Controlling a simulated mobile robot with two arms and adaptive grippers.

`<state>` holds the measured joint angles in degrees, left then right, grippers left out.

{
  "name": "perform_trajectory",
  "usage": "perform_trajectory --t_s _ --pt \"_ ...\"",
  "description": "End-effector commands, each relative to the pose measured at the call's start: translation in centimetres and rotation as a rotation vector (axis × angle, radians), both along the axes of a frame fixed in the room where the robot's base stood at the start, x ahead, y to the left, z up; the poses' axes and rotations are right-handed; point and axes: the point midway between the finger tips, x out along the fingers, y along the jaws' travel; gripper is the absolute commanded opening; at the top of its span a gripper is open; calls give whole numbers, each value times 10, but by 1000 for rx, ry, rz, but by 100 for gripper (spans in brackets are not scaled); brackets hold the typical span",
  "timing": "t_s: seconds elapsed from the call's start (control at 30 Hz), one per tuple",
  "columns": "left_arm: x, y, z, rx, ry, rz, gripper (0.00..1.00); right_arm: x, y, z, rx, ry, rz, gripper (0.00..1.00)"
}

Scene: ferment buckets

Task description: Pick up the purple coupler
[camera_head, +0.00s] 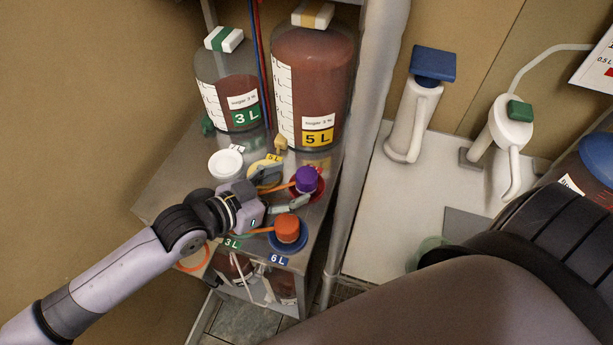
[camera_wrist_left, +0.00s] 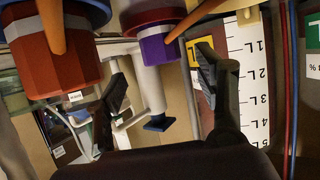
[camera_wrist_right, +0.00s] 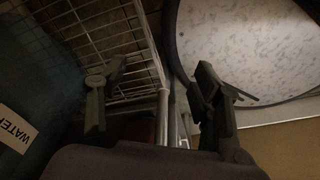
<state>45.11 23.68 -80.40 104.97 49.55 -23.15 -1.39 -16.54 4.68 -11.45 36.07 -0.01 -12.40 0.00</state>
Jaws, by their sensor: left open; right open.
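The purple coupler (camera_head: 306,178) stands in a red round seat on the small metal shelf, with an orange handle reaching left from it. It also shows in the left wrist view (camera_wrist_left: 158,47), upper middle. My left gripper (camera_head: 281,190) is open just left of the purple coupler, its fingers pointing toward it. In the left wrist view the open fingers (camera_wrist_left: 167,82) appear below and to either side of the coupler, with nothing between them; whether they touch it I cannot tell. My right gripper (camera_wrist_right: 160,78) is open and empty in the right wrist view, away from the shelf.
An orange-red coupler (camera_head: 287,228) in a blue seat stands close in front of the left gripper. A white round cap (camera_head: 226,163) lies behind it. The 3 L bottle (camera_head: 229,90) and 5 L bottle (camera_head: 312,85) stand at the back. A grey post (camera_head: 363,130) borders the shelf's right.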

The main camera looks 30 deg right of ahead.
Motion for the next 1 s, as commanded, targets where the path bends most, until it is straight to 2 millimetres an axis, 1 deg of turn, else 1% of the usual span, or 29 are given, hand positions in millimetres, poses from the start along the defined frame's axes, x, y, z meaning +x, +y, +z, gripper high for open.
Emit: perform_trajectory --t_s 0.07,0.2,0.33,0.43,0.67,1.0 --pt "2 -7 0 -1 0 -1 64 -2 1 6 0 3 0 60" --pt "7 -25 -6 0 0 -1 64 -8 2 16 1 14 -1 60" --pt "10 -39 -14 -1 -1 -1 64 -17 3 18 2 26 -1 60" --pt "11 -44 -18 0 -1 -1 64 -21 3 19 1 32 -1 60" --pt "12 -45 -19 0 -1 0 64 -20 2 18 1 32 -1 60" --pt "12 -44 -19 0 -1 0 42 -16 2 18 1 25 -1 60"
